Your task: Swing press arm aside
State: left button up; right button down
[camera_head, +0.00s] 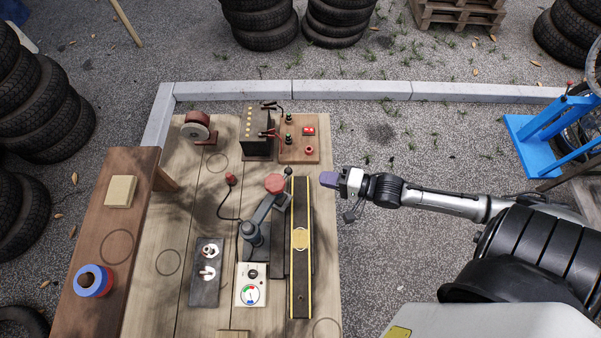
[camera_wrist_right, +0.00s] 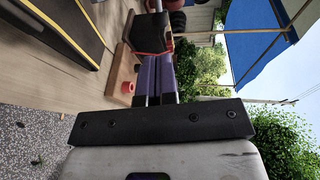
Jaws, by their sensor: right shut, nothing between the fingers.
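The press arm (camera_head: 262,211) is a grey lever on a grey base near the middle of the wooden table, with a red round head (camera_head: 275,184) at its upper end. A small black ball knob (camera_head: 288,171) shows just beyond the red head. My right gripper (camera_head: 328,179) is at the table's right edge, right of the red head and apart from it, with a belt strip between them. Its purple fingers are shut and empty; they also show in the right wrist view (camera_wrist_right: 157,78). My left gripper is not in view.
The yellow-edged belt strip (camera_head: 301,262) runs beside the press arm. A wooden block with a red button and terminals (camera_head: 298,152) stands at the back. A gauge box (camera_head: 251,285) and switch plate (camera_head: 207,272) lie in front. Gravel right of the table is open.

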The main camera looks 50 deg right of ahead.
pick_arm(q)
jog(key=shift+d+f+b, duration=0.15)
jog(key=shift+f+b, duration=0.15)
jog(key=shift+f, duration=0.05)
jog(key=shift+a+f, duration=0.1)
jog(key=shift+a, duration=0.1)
pick_arm(e)
jog(key=x, duration=0.8)
jog(key=shift+d, duration=0.1)
